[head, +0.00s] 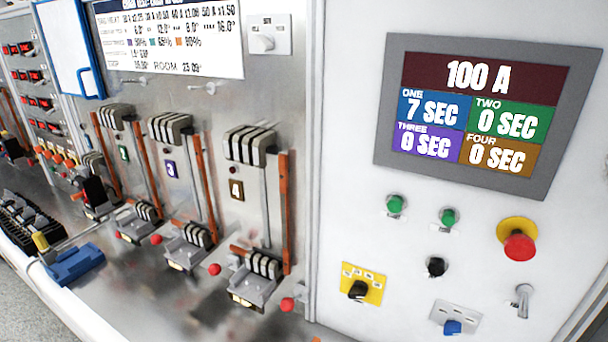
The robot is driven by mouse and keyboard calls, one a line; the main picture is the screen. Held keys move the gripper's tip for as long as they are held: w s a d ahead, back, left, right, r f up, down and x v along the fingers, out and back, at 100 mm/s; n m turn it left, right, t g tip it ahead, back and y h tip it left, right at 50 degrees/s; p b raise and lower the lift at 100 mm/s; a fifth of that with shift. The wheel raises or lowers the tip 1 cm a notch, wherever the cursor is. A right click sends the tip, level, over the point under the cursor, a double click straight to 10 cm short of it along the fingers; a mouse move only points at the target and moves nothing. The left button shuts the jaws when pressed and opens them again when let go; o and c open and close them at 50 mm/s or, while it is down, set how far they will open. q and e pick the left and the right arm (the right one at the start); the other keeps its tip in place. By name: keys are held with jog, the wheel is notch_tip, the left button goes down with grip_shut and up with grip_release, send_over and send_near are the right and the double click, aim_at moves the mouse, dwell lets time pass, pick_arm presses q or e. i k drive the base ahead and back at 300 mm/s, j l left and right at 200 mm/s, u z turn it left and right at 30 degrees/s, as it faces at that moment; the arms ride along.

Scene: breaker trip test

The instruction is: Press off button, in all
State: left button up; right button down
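The white control panel (345,225) fills the right side of the head view. It carries two green round buttons, a left one (395,204) and a right one (448,217). A black round knob or button (436,267) sits below them. A red mushroom button (519,246) on a yellow collar is at the right. No label reading "off" is legible, so I cannot tell which is the off button. The display (480,115) reads 100 A, ONE 7 SEC, and 0 SEC for TWO, THREE and FOUR. Neither of my grippers shows.
A black selector on a yellow plate (374,273), a blue knob (452,327) and a metal key or lever (523,300) sit low on the panel. Numbered test stations, including station 4 (237,190), stand left. A blue clamp-like object (75,264) lies at the bench's front edge.

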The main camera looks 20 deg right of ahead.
aim_at(436, 267)
jog(key=z, duration=1.25)
